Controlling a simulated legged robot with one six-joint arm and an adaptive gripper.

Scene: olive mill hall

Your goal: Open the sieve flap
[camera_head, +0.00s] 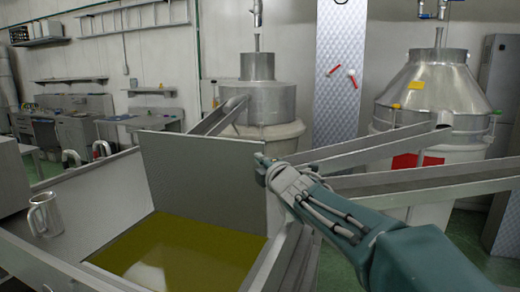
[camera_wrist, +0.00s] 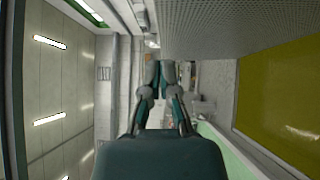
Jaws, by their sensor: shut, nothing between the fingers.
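The sieve flap (camera_head: 205,180) appears to be the flat grey panel standing upright at the basin of olive-green liquid (camera_head: 180,255). The flap's hinge is not clearly visible.
A metal mug (camera_head: 44,215) stands on the ledge left of the basin. Metal chutes (camera_head: 385,150) run behind my arm to the steel vessels (camera_head: 437,90). Another vessel (camera_head: 258,95) stands behind the flap. Green floor shows at the back left.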

